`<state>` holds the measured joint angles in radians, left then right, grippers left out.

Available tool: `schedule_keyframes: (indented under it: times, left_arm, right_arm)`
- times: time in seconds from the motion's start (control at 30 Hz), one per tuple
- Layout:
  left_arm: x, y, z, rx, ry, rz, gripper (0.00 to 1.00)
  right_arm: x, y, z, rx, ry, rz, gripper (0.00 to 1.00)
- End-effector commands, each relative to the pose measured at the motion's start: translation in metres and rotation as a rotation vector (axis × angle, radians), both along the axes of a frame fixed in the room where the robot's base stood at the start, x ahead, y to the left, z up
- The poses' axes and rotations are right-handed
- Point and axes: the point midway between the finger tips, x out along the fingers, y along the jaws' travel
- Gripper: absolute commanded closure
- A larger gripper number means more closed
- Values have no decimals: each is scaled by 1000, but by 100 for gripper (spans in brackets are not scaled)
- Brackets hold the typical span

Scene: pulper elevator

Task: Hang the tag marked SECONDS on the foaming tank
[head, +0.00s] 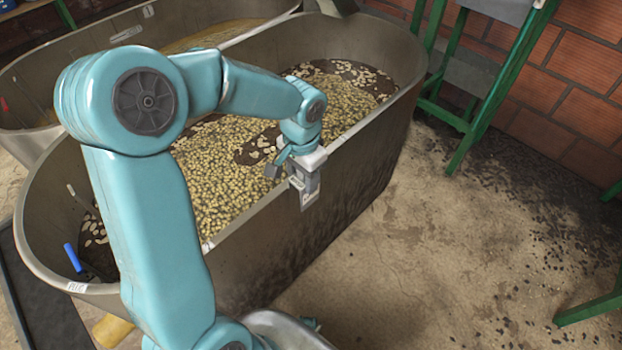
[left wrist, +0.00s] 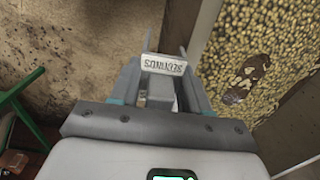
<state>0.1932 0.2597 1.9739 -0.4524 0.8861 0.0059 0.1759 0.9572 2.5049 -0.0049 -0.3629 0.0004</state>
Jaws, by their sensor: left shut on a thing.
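My left gripper (head: 306,188) hangs at the right-hand rim of the near tank (head: 350,165), its fingers pointing down. In the left wrist view the left gripper (left wrist: 163,75) is shut on a small white tag (left wrist: 163,64). The tag's dark lettering appears upside down and looks like SECONDS. The near tank holds pale beans (head: 215,180) with dark patches of liquid between them. I cannot tell whether the tag touches the rim. My right gripper is not in view.
A second tank (head: 30,85) with brownish liquid stands behind at the left. A blue handle (head: 72,257) sticks up at the near tank's left end. A green frame (head: 480,110) stands by the brick wall (head: 570,100).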

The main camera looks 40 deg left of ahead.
Motion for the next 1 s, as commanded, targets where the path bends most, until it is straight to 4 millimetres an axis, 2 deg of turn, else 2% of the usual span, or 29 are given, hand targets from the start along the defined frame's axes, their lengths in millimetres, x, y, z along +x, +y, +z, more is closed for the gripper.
schedule_keyframes:
  times: [0.47, 0.5, 0.7, 1.0]
  left_arm:
    - [5, 44, 1, 1, 0, 2, 84]
    - [5, 43, -8, 0, 0, -1, 84]
    - [5, 42, -26, 0, 0, -1, 84]
    - [5, 42, -39, 0, 1, 0, 84]
  right_arm:
    - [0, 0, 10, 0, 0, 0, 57]
    - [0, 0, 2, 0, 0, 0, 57]
    - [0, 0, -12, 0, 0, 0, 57]
    - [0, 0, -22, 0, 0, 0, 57]
